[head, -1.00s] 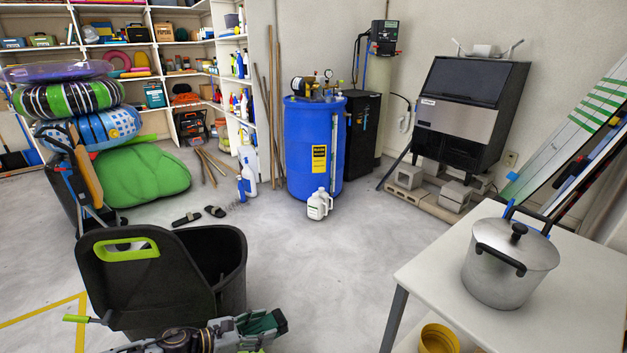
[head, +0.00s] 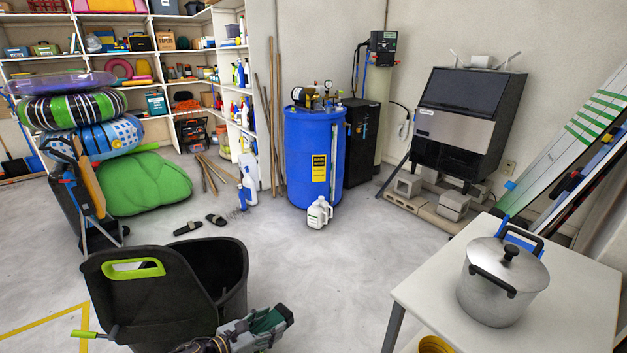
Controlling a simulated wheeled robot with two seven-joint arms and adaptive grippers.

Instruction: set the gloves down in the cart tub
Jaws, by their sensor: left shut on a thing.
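The cart tub (head: 236,290) is a black open bin at the lower left, with a black lid-like panel (head: 160,300) and a lime-green handle on its left side. My left gripper (head: 262,328) is at the bottom edge, on the near right side of the tub. It is shut on dark green gloves (head: 268,320), which show as a small bundle at its tip, in front of the tub's lower right wall. The gripper's fingers are mostly hidden. The inside of the tub is only partly visible. My right gripper is out of view.
A white table (head: 430,285) with a steel pot (head: 503,285) stands at the right. A blue barrel (head: 313,160) and a white jug (head: 319,213) stand behind. Sandals (head: 187,228) lie beyond the tub. Grey floor between tub and table is clear.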

